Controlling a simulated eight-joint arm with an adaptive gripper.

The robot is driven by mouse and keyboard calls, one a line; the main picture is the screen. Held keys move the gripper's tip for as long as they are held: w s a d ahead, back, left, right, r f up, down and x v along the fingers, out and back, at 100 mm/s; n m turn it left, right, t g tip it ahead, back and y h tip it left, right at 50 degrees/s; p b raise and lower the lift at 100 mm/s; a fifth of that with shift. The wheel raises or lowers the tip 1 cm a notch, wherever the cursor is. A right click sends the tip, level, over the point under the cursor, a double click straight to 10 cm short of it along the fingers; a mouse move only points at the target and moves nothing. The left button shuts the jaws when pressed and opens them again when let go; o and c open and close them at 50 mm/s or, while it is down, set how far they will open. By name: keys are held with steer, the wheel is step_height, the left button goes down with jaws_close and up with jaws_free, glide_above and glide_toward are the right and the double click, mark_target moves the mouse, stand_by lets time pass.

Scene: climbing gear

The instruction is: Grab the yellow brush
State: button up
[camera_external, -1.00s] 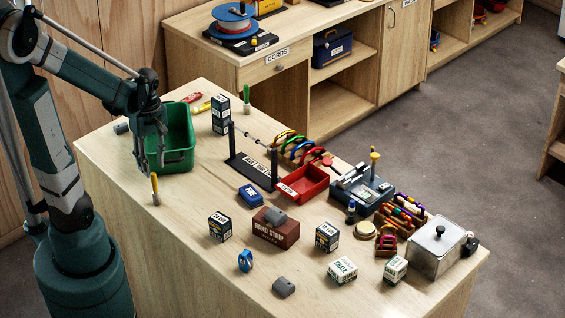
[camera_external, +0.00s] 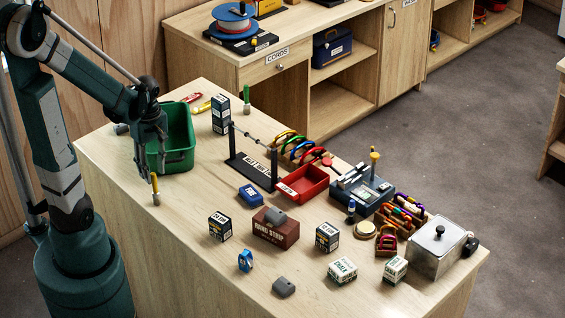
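The yellow brush (camera_external: 155,189) stands upright near the left edge of the workbench, its yellow handle up and a pale end on the bench top. My gripper (camera_external: 151,174) points down directly over it in the external view. Its two fingers are spread apart, with the top of the handle at about fingertip level. I cannot tell whether the handle is between the fingers or just in front of or behind them. No contact is visible.
A green bin (camera_external: 180,158) stands right behind my gripper. A black stand with a bar (camera_external: 248,170) is to the right. A green brush (camera_external: 246,100) stands at the back. The bench (camera_external: 165,235) is clear in front of the yellow brush.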

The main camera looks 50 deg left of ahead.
mark_target(155, 192)
steer(key=shift+f, duration=0.15)
steer(key=shift+s+f+b, duration=0.1)
steer(key=shift+f+b, duration=0.2)
steer(key=shift+f, duration=2.15)
steer(key=c, duration=1)
